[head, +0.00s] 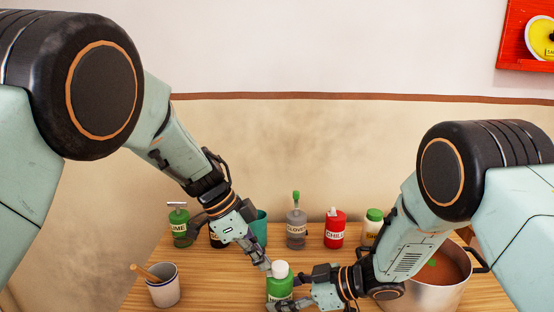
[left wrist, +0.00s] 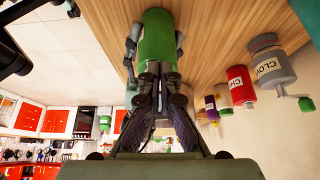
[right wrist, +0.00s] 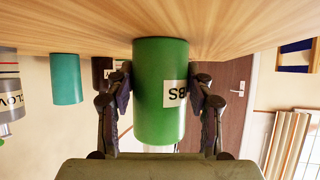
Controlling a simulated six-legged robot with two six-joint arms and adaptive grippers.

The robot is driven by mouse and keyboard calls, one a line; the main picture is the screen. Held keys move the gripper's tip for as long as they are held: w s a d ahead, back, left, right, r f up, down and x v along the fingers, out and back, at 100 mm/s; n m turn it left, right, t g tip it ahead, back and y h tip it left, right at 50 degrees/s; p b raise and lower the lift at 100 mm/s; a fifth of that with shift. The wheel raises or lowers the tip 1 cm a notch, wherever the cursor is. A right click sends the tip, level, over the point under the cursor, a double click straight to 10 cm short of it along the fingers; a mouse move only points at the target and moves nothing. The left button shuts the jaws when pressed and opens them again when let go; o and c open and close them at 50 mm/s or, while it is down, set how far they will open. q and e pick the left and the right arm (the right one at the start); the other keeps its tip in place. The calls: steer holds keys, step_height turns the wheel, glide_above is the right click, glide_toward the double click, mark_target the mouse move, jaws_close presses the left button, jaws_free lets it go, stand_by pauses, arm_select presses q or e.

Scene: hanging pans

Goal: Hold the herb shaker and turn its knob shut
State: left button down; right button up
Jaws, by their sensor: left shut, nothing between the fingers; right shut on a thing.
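The herb shaker is a green cylinder (head: 280,288) with a white knob (head: 281,269) on top, standing upright near the table's front. My right gripper (head: 290,304) is shut on its green body. In the right wrist view the fingers press on either side of the body (right wrist: 158,95), and part of a label shows. My left gripper (head: 265,265) is shut and empty, with its fingertips close beside the knob on the left. In the left wrist view the closed fingers (left wrist: 157,78) are in front of the green body (left wrist: 158,35) and hide the knob.
Behind stand a green lime bottle (head: 180,228), a teal cup (head: 262,227), a grey clove mill (head: 296,230), a red chili bottle (head: 335,230) and a green-capped jar (head: 373,225). A white cup (head: 163,290) is at left, a soup pot (head: 425,296) at right.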

arm_select(q)
step_height(320, 180, up, 6)
steer(key=shift+a, duration=0.3)
stand_by(0.5)
arm_select(e)
steer(key=o, duration=1.3)
steer(key=shift+c, duration=0.2)
steer(key=shift+d+r, duration=0.1)
steer(key=v, duration=1.1)
steer(key=shift+s+d+r, duration=0.1)
steer(key=shift+s+d, duration=0.05)
steer(key=shift+d, duration=0.2)
